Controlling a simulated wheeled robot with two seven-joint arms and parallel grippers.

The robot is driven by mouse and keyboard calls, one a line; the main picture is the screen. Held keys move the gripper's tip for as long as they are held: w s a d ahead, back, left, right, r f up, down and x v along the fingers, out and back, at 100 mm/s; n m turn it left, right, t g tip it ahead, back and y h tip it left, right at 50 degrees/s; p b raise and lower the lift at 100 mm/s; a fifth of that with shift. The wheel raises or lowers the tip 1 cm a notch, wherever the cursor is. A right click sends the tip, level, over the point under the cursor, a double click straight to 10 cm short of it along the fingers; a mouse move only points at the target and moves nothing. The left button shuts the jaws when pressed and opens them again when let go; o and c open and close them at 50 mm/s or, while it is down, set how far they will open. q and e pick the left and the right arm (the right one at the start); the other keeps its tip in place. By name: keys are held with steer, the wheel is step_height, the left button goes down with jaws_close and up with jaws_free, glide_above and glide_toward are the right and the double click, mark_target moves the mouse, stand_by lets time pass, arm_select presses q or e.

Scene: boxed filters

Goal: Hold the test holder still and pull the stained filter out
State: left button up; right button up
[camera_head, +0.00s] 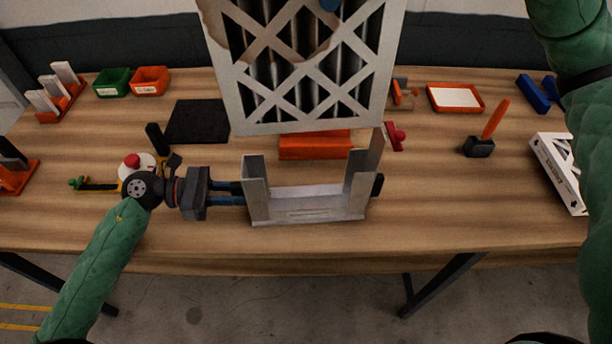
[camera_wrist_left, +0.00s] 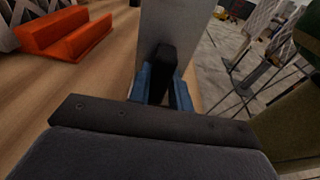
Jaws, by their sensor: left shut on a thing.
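The stained filter (camera_head: 300,65) is a pale lattice frame with dark pleats and a brown stain at its upper left. It hangs in the air, clear above the grey test holder (camera_head: 305,215). A blue fingertip of my right gripper (camera_head: 330,4) shows at the filter's upper edge; the rest of that gripper is out of view. The U-shaped holder stands empty on the table. My left gripper (camera_head: 242,193) is shut on the dark handle (camera_wrist_left: 162,68) at the holder's left wall, as the left wrist view shows.
An orange block (camera_head: 315,146) lies behind the holder. A white lattice filter (camera_head: 562,172) lies at right. A dark mat (camera_head: 198,121), green bin (camera_head: 112,82), orange bin (camera_head: 150,81) and orange tray (camera_head: 455,97) lie farther back. Table in front of the holder is clear.

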arm_select(q)
steer(key=o, duration=0.8)
steer(key=shift+o, duration=0.2)
steer(key=a+r, duration=0.1)
steer(key=a, duration=1.1)
steer(key=shift+s+r, duration=0.4)
